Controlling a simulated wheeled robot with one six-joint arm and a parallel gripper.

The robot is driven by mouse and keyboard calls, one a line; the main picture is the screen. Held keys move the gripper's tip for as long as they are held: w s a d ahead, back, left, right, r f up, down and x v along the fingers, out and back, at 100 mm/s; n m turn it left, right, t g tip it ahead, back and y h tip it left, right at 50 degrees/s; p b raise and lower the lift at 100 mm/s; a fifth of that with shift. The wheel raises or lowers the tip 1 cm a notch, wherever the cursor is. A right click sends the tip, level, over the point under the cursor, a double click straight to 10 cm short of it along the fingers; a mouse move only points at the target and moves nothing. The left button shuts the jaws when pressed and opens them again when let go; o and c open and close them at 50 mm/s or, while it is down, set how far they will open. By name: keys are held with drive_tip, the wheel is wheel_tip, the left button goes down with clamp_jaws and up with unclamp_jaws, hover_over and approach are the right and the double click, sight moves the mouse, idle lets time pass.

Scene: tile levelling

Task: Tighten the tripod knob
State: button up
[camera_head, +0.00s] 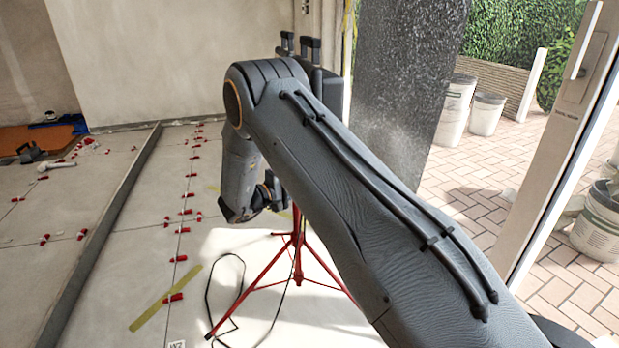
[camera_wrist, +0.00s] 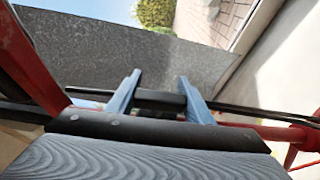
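A red tripod (camera_head: 297,240) stands on the pale tiled floor in the head view, its legs spread and its top largely hidden behind my arm. In the wrist view, red tripod tubes show at the left (camera_wrist: 28,65) and at the right edge. My gripper (camera_wrist: 159,77) has two blue fingers standing apart among these tubes. A dark block (camera_wrist: 160,101) spans the gap between the fingers. I cannot tell whether it is the tripod knob or whether the fingers touch it. In the head view, my wrist is beside the tripod's upper part. No knob can be clearly identified.
A dark speckled slab (camera_head: 405,85) stands upright behind my arm. Red tile clips (camera_head: 173,298) dot the floor, with a black cable (camera_head: 232,290) near the tripod. White buckets (camera_head: 487,113) stand outside on brick paving. A long grey bar (camera_head: 100,235) lies at left.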

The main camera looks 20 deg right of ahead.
drive_tip(key=c, duration=0.3)
drive_tip(key=shift+y+p, duration=0.3)
drive_tip(key=shift+p, duration=0.15)
drive_tip(key=shift+a+f+m+g+y+p, duration=0.15)
drive_tip(key=shift+f+m+g+y+p, duration=0.25)
drive_tip(key=shift+y+p, duration=1.1)
drive_tip(key=shift+a+f+m+g+y+p, duration=0.35)
drive_tip(key=shift+y+p, duration=0.6)
drive_tip(key=shift+p, duration=0.9)
drive_tip(key=shift+f+m+g+y+p, duration=0.25)
drive_tip(key=shift+f+m+y+p, duration=0.3)
drive_tip(key=shift+y+p, duration=0.95)
drive_tip(key=o, duration=1)
drive_tip(key=shift+o, duration=0.2)
